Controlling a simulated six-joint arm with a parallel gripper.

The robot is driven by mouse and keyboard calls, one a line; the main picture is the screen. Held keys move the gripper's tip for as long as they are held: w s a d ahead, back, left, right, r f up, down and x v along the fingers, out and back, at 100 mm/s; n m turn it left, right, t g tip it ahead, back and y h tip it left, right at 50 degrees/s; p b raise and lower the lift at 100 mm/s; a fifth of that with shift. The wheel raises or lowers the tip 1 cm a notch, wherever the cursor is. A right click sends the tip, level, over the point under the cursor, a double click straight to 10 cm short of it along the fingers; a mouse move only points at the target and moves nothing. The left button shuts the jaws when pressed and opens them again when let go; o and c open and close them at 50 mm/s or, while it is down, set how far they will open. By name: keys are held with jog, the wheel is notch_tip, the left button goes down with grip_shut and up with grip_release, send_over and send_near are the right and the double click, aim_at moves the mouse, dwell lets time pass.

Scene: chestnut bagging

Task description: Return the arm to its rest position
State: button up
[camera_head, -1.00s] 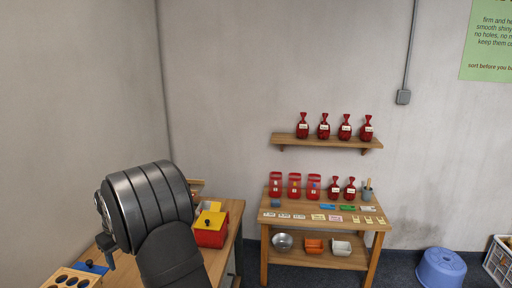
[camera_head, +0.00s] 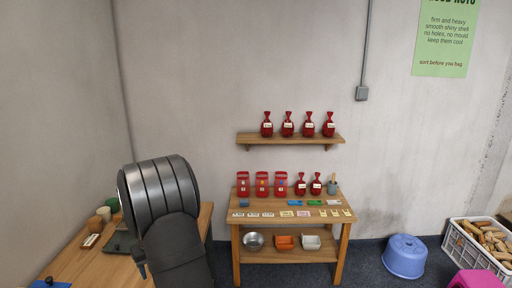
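My arm (camera_head: 160,195) shows at the lower left, with a ribbed grey metal joint and a dark link in front of the wooden worktable (camera_head: 84,262). A small dark part at its lower left edge (camera_head: 140,269) may belong to my gripper. The fingers do not show clearly, so I cannot tell whether they are open or hold anything.
A wooden bench (camera_head: 290,207) with red bags, labels and a lower shelf stands against the back wall. A wall shelf (camera_head: 290,138) holds more red bags. A blue tub (camera_head: 404,257), a white crate (camera_head: 480,249) and a pink item (camera_head: 474,279) are at right.

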jog(key=w+d+f+m, duration=0.1)
jog(key=d+f+m, duration=0.1)
jog(key=d, duration=0.6)
jog(key=w+d+f+m, duration=0.1)
jog(key=d+f, duration=0.3)
jog(key=d, duration=0.4)
jog(key=shift+w+d+m, duration=0.15)
jog(key=shift+d+m, duration=0.1)
jog(key=shift+m, duration=0.35)
jog(key=shift+o, duration=0.4)
jog(key=o, duration=0.8)
jog(key=shift+o, duration=0.2)
jog(key=s+a+r+n+y, duration=0.1)
jog(key=s+a+r+n, duration=0.15)
jog(key=a+r, duration=0.6)
jog(key=s+a+r+n, duration=0.2)
jog(key=a+r+n, duration=0.3)
jog(key=a, duration=0.6)
jog(key=s+a+r+n+g+y, duration=0.1)
jog(key=s+a+r+n+y, duration=0.35)
jog(key=s+a+r, duration=1.2)
notch_tip(320, 180, down, 7)
jog(key=w+a+n+h, duration=0.1)
jog(key=a+h, duration=0.1)
jog(key=shift+w+n, duration=0.3)
jog(key=shift+w, duration=0.05)
